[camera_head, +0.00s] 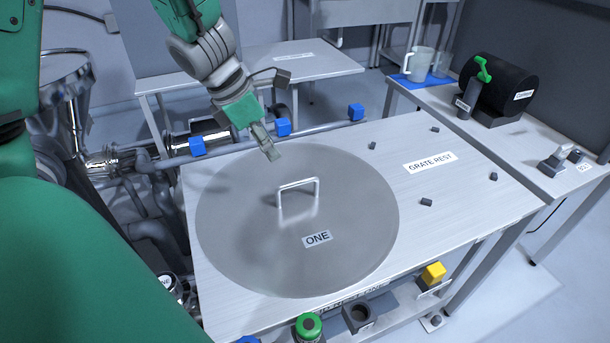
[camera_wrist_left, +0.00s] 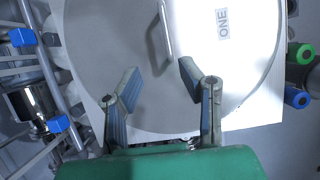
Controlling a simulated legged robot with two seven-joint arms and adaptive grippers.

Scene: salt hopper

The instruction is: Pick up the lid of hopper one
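The lid of hopper one (camera_head: 345,220) is a large round grey metal disc labelled "ONE", lying flat on a metal table (camera_head: 470,190). It has an upright U-shaped handle (camera_head: 298,184) near its middle. My left gripper (camera_head: 272,155) is above the far part of the lid, behind and slightly left of the handle, apart from it. In the left wrist view its two fingers (camera_wrist_left: 155,82) are spread with nothing between them, and the handle (camera_wrist_left: 166,32) shows ahead of them. The lid (camera_wrist_left: 110,40) fills much of that view. My right gripper does not show.
A "GRATE REST" label (camera_head: 430,162) and several small dark pegs are on the table's right part. Pipes with blue valve handles (camera_head: 283,127) run behind. A side bench (camera_head: 530,140) holds a black cylinder (camera_head: 505,88) and a jug (camera_head: 419,64). A green-topped item (camera_head: 308,326) and yellow block (camera_head: 433,273) are in front.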

